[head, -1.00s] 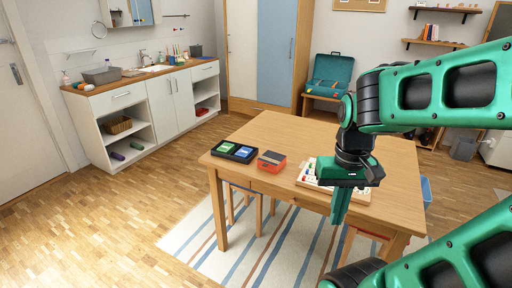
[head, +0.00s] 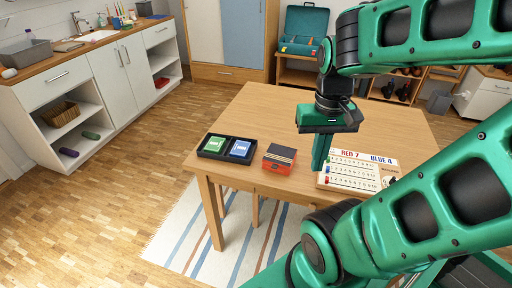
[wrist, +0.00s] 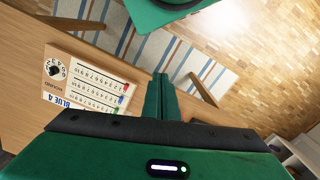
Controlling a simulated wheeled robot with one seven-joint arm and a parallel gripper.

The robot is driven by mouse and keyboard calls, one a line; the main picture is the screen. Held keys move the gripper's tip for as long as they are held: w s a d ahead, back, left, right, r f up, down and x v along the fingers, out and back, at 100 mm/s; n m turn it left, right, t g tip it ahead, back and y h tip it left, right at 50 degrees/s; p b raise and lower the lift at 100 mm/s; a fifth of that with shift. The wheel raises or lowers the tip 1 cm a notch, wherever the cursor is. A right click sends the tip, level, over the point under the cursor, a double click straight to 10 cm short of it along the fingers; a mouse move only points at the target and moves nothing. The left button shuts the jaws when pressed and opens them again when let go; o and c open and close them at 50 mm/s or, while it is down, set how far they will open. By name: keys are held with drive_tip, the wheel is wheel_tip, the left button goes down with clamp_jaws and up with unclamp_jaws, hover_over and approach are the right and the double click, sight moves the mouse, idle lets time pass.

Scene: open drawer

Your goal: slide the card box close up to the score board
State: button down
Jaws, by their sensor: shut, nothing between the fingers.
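The card box seems to be the small orange-red box with a dark top (head: 279,158), near the table's front edge. The score board (head: 352,178), pale with "RED 7" and "BLUE 4", lies flat to its right, with a gap between. My gripper (head: 318,168) is shut and empty, pointing down in that gap by the board's left end. Whether its tips touch the table I cannot tell. In the wrist view the shut fingers (wrist: 161,76) are beside the score board (wrist: 95,85); the box is not clearly visible there.
A black tray (head: 227,159) with a green and a blue card deck sits just left of the box. The wooden table (head: 255,112) is clear behind them. Its front edge is close to all these things. A striped rug (head: 190,235) lies below.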

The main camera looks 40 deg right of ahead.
drive_tip(key=shift+w, duration=0.15)
drive_tip(key=n, duration=1.4)
hover_over(284, 156)
drive_tip(key=w+a, duration=0.5)
drive_tip(key=w, duration=0.2)
wheel_tip(284, 156, down, 9)
drive_tip(key=f, duration=0.9)
drive_tip(key=shift+s+a+f, duration=0.1)
drive_tip(key=shift+s+f, duration=0.1)
drive_tip(key=shift+f, duration=0.2)
drive_tip(key=s+d, duration=0.1)
drive_tip(key=s, duration=0.1)
drive_tip(key=s+d, duration=0.4)
drive_tip(key=shift+s+d, duration=0.1)
drive_tip(key=shift+s, duration=0.25)
